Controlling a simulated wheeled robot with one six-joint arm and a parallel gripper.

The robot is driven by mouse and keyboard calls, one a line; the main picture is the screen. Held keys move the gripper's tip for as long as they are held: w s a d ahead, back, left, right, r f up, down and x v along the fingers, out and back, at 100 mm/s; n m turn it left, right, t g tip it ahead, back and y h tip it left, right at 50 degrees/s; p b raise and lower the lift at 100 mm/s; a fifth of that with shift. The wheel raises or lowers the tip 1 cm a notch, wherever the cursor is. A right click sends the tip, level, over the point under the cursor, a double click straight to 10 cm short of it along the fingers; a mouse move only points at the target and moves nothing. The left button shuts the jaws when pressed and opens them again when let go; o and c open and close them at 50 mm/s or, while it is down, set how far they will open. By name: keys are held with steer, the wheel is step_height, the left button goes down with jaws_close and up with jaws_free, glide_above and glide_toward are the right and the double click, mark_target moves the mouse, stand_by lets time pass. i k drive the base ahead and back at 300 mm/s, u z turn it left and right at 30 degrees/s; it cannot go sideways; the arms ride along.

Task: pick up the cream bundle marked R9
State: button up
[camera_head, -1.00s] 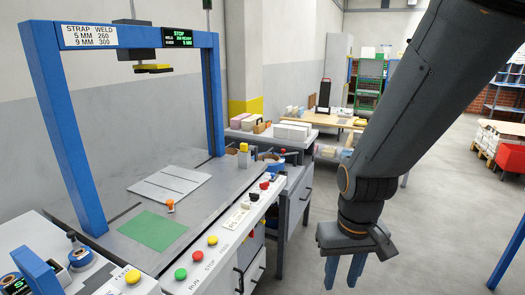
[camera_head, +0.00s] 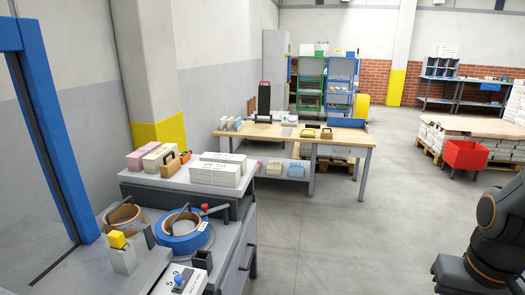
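A cream bundle (camera_head: 159,158) lies on the grey cabinet top, between a pink bundle (camera_head: 141,157) and tan wooden blocks with a dark handle (camera_head: 172,166). White or off-white bundles (camera_head: 214,174) with small dark print lie just right of them. I cannot read R9 on any of these. More small bundles sit on the workbench's lower shelf (camera_head: 273,168), too small to read. My arm shows at the bottom right, well away from the cabinet; part of my gripper's body is at the frame edge and its fingers are cut off.
Tape rolls (camera_head: 183,226) and a yellow-topped post (camera_head: 118,246) stand in front of the cabinet. A wooden workbench (camera_head: 285,135) is behind it. A red bin (camera_head: 463,155) and a loaded pallet (camera_head: 460,126) stand right. The middle floor is clear.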

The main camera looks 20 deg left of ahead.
mark_target(152, 162)
steer(key=z, duration=0.05)
steer(key=i, duration=1.6)
steer(key=u, duration=0.9)
steer(key=i, duration=0.85)
steer(key=u, duration=1.3)
steer(key=i, duration=0.5)
steer(key=u, duration=0.45)
